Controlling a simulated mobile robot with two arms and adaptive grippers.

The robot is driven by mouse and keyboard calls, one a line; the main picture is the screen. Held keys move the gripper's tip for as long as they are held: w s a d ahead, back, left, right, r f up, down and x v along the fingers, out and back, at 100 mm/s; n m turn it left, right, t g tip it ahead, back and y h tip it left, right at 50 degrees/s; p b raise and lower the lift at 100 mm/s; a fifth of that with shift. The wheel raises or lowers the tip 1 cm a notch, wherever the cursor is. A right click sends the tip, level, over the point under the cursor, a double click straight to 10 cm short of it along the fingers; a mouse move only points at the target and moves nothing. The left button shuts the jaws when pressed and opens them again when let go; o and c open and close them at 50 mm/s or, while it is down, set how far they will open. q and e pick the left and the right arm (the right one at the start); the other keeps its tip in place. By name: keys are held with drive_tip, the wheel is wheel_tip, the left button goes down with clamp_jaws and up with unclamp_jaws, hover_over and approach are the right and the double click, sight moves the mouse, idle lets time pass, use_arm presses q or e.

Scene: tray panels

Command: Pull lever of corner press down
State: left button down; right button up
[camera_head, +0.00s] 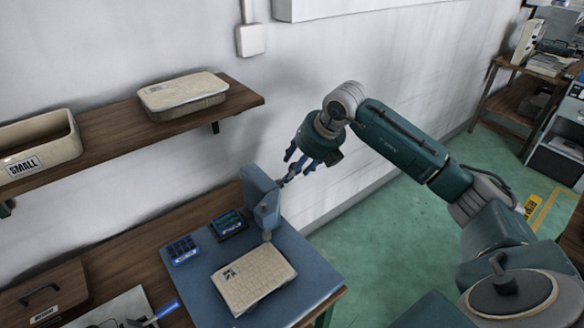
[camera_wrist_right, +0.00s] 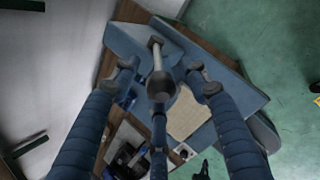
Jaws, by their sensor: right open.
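The blue-grey corner press (camera_head: 262,203) stands on the blue mat at the back edge of the bench. In the wrist view, the press (camera_wrist_right: 142,38) has a pale lever (camera_wrist_right: 157,55) ending in a dark round knob (camera_wrist_right: 161,86). My right gripper (camera_head: 293,168) is beside the upper part of the press. In the wrist view, my right gripper (camera_wrist_right: 161,80) has its blue fingers spread around the knob, open. I cannot tell whether any finger touches it. A beige tray panel (camera_head: 253,278) lies on the mat below the press. My left gripper is out of view.
The blue mat (camera_head: 315,285) covers the bench's right end. A small blue box (camera_head: 182,249) and a dark device (camera_head: 228,224) sit left of the press. A wooden shelf (camera_head: 120,125) with a lidded box (camera_head: 183,95) and an open bin (camera_head: 40,140) hangs above. The wall is close behind.

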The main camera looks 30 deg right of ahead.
drive_tip(key=shift+x, duration=1.45)
drive_tip(key=shift+r, duration=0.1)
clamp_jaws()
